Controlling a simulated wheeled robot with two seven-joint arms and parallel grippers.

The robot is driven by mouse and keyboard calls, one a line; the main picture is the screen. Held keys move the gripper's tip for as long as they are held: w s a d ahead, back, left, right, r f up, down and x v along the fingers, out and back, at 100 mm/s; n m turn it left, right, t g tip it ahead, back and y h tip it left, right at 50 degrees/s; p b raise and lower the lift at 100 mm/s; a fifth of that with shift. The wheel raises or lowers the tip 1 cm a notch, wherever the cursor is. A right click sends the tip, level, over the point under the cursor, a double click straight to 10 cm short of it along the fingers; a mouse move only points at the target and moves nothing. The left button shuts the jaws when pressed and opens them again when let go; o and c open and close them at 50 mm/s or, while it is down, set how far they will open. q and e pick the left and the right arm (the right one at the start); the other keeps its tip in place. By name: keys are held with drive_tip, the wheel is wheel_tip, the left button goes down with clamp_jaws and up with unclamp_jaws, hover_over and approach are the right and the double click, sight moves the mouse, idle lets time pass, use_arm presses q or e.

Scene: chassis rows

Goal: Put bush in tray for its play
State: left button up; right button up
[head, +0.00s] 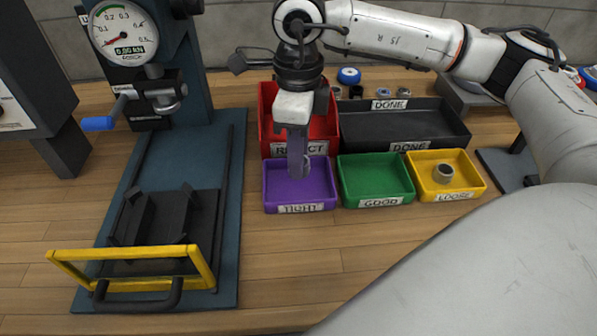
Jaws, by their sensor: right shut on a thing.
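My right gripper (298,170) points down over the purple tray labelled TIGHT (317,201). It is shut on a small bush, which is mostly hidden by the fingers; a grey bit shows beside the fingertips. I cannot tell how high it is above the tray floor. The green tray labelled GOOD (375,182) is empty. The yellow tray labelled LOOSE (470,184) holds one grey bush (443,174). My left gripper is not in view.
The red REJECT tray (267,122) and a long black DONE tray (400,126) stand behind. At left is a press with a dial gauge (124,31) and yellow guard (130,254). Small ring parts (356,91) lie behind the trays.

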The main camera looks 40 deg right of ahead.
drive_tip(key=shift+f, duration=2.25)
drive_tip(key=shift+f+b, duration=0.2)
drive_tip(key=shift+b, duration=0.1)
drive_tip(key=o, duration=1.2)
drive_tip(key=shift+r, duration=0.1)
wheel_tip(320, 180, up, 12)
drive_tip(key=shift+r+p, duration=0.15)
drive_tip(key=shift+p, duration=0.2)
